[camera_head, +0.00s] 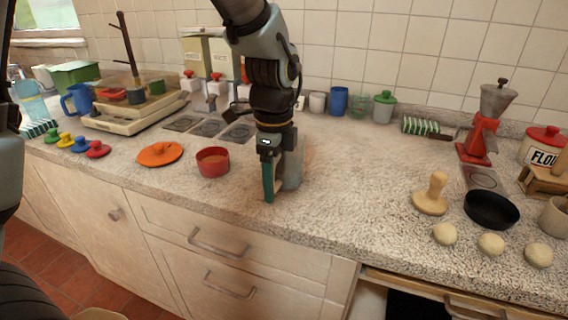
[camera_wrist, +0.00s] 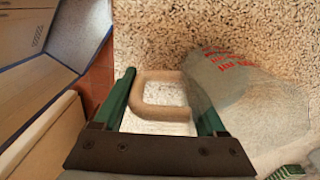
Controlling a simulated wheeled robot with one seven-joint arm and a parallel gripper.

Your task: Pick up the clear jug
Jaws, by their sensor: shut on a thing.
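The clear jug (camera_head: 293,170) stands on the speckled counter, partly hidden behind my gripper (camera_head: 270,182) in the head view. In the wrist view the jug (camera_wrist: 250,105) is a greyish see-through body with red markings at the right, and its tan handle (camera_wrist: 160,77) lies between the two green fingers. My gripper (camera_wrist: 161,88) is shut on the jug at its handle, with one finger on the outer side and one beside the body. I cannot tell whether the jug's base is touching the counter.
A black pan (camera_head: 491,209) and several dough balls are at the right. The counter between is free.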

